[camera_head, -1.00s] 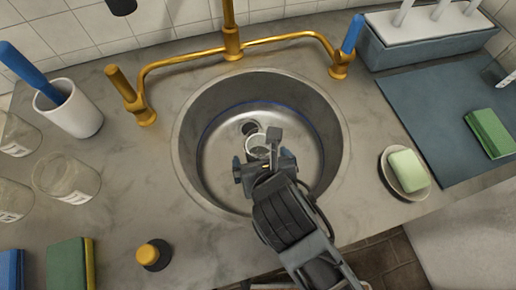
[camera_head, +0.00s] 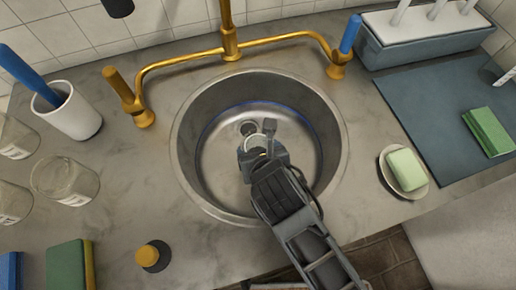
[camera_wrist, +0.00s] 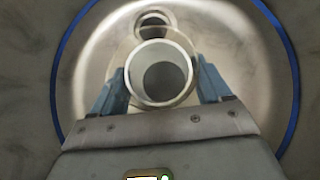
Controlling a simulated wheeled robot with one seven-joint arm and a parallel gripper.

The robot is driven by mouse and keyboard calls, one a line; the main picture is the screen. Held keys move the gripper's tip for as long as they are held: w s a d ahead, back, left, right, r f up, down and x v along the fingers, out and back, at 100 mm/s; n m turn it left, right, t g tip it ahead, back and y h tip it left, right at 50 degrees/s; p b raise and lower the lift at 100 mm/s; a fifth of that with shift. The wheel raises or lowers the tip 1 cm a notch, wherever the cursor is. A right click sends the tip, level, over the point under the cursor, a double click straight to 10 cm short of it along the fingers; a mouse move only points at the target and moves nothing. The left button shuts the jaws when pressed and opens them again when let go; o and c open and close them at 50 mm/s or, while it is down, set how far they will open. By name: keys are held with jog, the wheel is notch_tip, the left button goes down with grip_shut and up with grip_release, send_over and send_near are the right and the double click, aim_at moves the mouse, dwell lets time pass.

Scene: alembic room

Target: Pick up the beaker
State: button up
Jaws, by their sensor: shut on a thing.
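The beaker (camera_wrist: 160,72) is a pale, round, open-topped vessel, seen from above in the wrist view between my two blue-grey fingers. My gripper (camera_wrist: 162,85) is shut on it, one finger on each side. In the head view the beaker (camera_head: 255,141) shows only as a pale rim just beyond my gripper (camera_head: 262,152), which hides most of it. Both are inside the round metal sink (camera_head: 190,150), near the drain (camera_head: 248,127). I cannot tell whether the beaker touches the sink floor.
A brass faucet (camera_head: 230,45) arches behind the sink. At left are glass jars (camera_head: 66,180) and a white cup (camera_head: 70,112). A yellow-topped stopper (camera_head: 148,256) stands in front. At right are a soap dish (camera_head: 405,171) and a blue-grey mat (camera_head: 425,105).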

jog(key=c, duration=0.5)
jog(key=shift+r, duration=0.2)
jog(key=shift+c, duration=0.2)
notch_tip(320, 180, up, 10)
jog(key=shift+f+p, duration=0.2)
jog(key=shift+p, duration=0.1)
dwell(0.7)
dwell(0.5)
